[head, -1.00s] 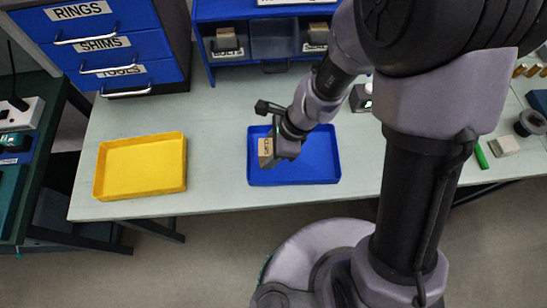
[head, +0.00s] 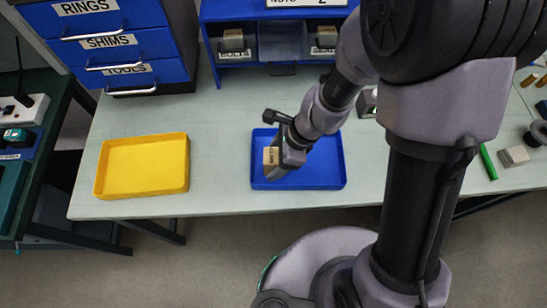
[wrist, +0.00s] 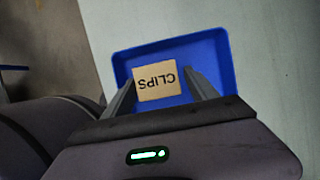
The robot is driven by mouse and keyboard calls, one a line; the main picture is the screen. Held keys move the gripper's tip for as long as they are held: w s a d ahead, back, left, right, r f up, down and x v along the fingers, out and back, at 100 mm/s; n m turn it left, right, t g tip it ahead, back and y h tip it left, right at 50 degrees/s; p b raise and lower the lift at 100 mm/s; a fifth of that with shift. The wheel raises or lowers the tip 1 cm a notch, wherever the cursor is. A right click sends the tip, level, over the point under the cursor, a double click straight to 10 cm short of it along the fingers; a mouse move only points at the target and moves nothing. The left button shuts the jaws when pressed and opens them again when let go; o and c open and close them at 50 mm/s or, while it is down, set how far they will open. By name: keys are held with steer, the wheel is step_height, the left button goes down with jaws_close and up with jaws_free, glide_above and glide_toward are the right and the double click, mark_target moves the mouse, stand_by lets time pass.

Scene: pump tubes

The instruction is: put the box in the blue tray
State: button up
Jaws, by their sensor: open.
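My gripper (head: 281,160) is low over the tray at the box. Its fingers (wrist: 161,83) are open, one on each side of the box, with a visible gap at the right one.
A yellow tray (head: 142,168) sits empty to the left on the pale bench (head: 220,175). A blue drawer cabinet (head: 120,45) and a blue bin rack (head: 212,60) stand behind. A green pen-like object (head: 488,161) and a grey block (head: 515,156) lie at right.

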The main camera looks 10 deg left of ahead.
steer(key=w+d+r+n+t+p, duration=0.1)
steer(key=d+r+n+p, duration=0.2)
steer(key=r, duration=0.7)
steer(key=d+r+n+t+p, duration=0.15)
steer(key=d+r, duration=0.25)
steer(key=r, duration=0.6)
steer(key=s+d+r+n+t+h, duration=0.2)
steer(key=s+d+r+n+t, duration=0.2)
steer(key=s+d+r+n, duration=0.3)
step_height(320, 180, up, 5)
steer(key=shift+s+d+r+h+p, duration=0.1)
steer(key=shift+s+d+h+p, duration=0.25)
steer(key=shift+d, duration=0.65)
